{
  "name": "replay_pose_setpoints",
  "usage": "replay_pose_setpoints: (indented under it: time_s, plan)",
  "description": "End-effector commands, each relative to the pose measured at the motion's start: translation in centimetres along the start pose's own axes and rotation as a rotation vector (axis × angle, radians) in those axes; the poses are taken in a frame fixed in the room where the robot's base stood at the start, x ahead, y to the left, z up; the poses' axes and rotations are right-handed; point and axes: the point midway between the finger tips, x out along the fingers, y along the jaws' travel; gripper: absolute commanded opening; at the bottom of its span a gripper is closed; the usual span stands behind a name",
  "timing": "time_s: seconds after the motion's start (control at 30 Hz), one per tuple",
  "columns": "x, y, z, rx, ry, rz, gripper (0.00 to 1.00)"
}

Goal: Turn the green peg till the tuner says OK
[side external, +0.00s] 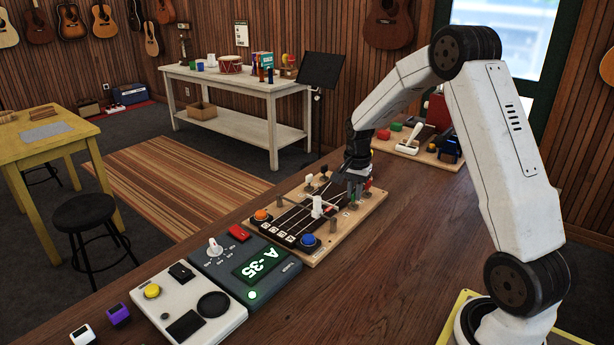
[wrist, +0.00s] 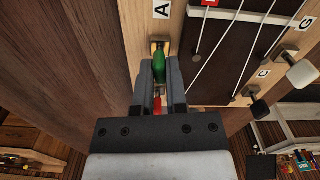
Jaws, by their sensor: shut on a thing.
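My gripper (side external: 357,190) is at the far right corner of the wooden string board (side external: 318,256). In the wrist view my gripper (wrist: 160,88) has its two fingers shut on the green peg (wrist: 159,64), beside the label A. In the side view the fingers largely hide the green peg. The tuner (side external: 228,257) is a dark box whose screen (side external: 257,262) reads "A -35" in green.
A red peg (wrist: 157,101) shows between the fingers, just behind the green one. Black (wrist: 258,103) and white (wrist: 301,72) pegs stand by labels C and G. A pale control box (side external: 190,306) sits in front of the tuner. Bench right of the board is clear.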

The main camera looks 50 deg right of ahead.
Motion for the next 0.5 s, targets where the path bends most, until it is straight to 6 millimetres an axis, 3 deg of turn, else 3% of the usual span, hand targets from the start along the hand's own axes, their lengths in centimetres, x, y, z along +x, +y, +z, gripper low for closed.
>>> replay_pose_setpoints:
  time_s: [0.5]
  plan:
    - [-0.06,-0.01,-0.07,-0.238,0.001,0.001,0.00]
